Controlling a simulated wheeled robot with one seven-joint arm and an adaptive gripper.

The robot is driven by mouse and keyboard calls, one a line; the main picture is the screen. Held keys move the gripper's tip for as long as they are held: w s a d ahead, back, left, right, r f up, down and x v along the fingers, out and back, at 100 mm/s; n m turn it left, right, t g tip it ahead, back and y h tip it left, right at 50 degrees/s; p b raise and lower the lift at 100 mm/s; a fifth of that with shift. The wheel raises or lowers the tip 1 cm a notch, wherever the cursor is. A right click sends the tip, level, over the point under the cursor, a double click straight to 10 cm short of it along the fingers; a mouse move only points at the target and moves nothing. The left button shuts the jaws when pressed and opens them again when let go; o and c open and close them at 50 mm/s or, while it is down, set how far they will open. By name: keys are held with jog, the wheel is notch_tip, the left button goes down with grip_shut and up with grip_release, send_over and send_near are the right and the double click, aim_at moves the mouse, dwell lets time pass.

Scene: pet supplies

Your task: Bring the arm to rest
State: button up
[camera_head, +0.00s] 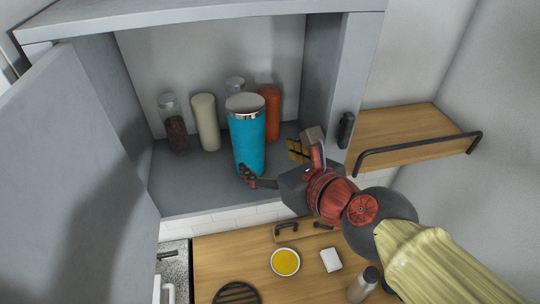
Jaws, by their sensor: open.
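My gripper (268,164) is at the front of an open grey cabinet (180,195), in front and to the right of a tall blue tumbler (247,142) with a metal rim. The tumbler stands upright on the cabinet floor. The jaws are apart, with one finger close to the tumbler's lower front and the other further right. I cannot tell whether the near finger touches the tumbler. My arm reaches in from the lower right.
Behind the tumbler stand a cream canister (205,122), an orange canister (270,112) and glass jars (173,125). The cabinet door (80,190) stands open at left. Below, a wooden counter (225,262) holds a yellow bowl (285,262), a white block (331,259) and a bottle (363,284).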

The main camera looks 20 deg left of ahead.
jog(key=s+d+f+n+g+h+b, duration=0.1)
jog(key=s+d+f+n+g+b, duration=0.2)
jog(key=f+n, duration=0.6)
jog(key=s+d+f+n+g+h+b, duration=0.1)
jog(key=s+d+f+n+b, duration=0.25)
jog(key=n, duration=0.85)
jog(key=s+d+f+n+h+b, duration=0.1)
jog(key=d+f+n+h+b, duration=0.2)
jog(key=d+f+b, duration=0.9)
jog(key=s+d+f+n+h+b, duration=0.1)
jog(key=d+f+h+b, duration=0.3)
jog(key=d+f+b, duration=0.8)
notch_tip(320, 180, down, 8)
jog(key=n+b, duration=0.1)
jog(key=b, duration=0.1)
jog(key=shift+s+d+n+t+b, duration=0.25)
jog(key=shift+s+n+t+b, duration=0.05)
jog(key=shift+n+t+b, duration=0.1)
jog(key=shift+r, duration=0.1)
jog(key=shift+c, duration=1.2)
